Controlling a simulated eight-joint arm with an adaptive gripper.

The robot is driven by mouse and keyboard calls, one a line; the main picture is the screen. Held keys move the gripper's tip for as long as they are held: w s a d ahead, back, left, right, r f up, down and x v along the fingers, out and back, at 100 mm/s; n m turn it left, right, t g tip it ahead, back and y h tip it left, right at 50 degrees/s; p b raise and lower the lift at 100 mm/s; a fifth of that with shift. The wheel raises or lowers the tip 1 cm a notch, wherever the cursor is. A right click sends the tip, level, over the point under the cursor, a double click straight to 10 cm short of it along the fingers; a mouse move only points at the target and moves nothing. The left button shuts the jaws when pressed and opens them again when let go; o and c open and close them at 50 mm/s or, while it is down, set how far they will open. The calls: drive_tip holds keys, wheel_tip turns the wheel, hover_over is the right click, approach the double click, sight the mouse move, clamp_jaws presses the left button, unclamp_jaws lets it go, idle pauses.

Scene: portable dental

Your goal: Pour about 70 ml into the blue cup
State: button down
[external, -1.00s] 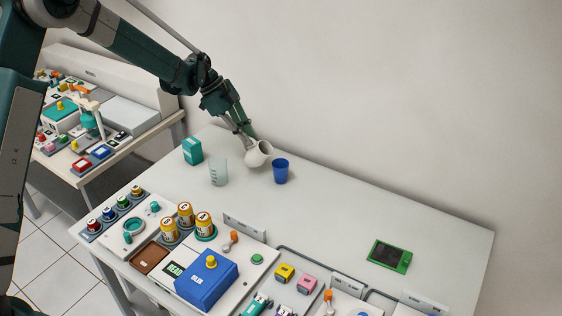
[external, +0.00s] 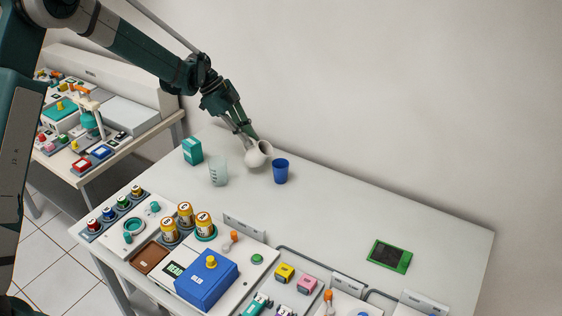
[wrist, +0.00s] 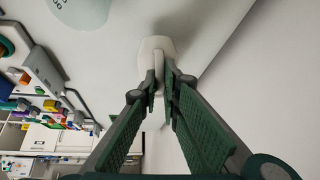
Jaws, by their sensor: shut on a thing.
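My gripper (external: 249,134) is shut on a white jug (external: 256,159) near the wall side of the table. The jug is tilted, with its opening toward the upper right. In the wrist view, my fingertips (wrist: 161,82) close on the jug's narrow handle, and part of the jug (wrist: 153,45) shows beyond them. The blue cup (external: 281,172) stands upright on the table just right of the jug. I cannot see what is inside the jug or the cup, and no stream of liquid shows.
A translucent measuring beaker (external: 218,172) and a teal box (external: 193,151) stand left of the jug. Orange jars (external: 185,214) and a blue box (external: 207,281) occupy the front. A green-framed device (external: 390,256) lies at the right. The table right of the cup is clear.

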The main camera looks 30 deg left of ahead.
sight(244, 147)
drive_tip(key=shift+a+f, duration=0.15)
drive_tip(key=shift+f, duration=0.05)
drive_tip(key=shift+s+a+f+h+b, duration=0.15)
drive_tip(key=shift+a+f+h+b, duration=0.55)
drive_tip(key=shift+b, duration=0.45)
drive_tip(key=shift+s+a+f+h+b, duration=0.1)
drive_tip(key=shift+a+f+h+b, duration=0.6)
drive_tip(key=shift+b, duration=0.45)
drive_tip(key=shift+s+a+r+t+h+b, duration=0.1)
drive_tip(key=shift+a+r+t+h+b, duration=0.15)
drive_tip(key=shift+a+h+b, duration=0.55)
drive_tip(key=shift+s+a+r+t+h+b, duration=0.25)
drive_tip(key=shift+a+h+b, duration=0.35)
drive_tip(key=shift+b, duration=0.35)
drive_tip(key=shift+a+r+t+h+b, duration=0.2)
drive_tip(key=shift+a+r+h+b, duration=0.1)
drive_tip(key=shift+a+h+b, duration=0.45)
drive_tip(key=shift+d, duration=0.1)
drive_tip(key=shift+r, duration=0.1)
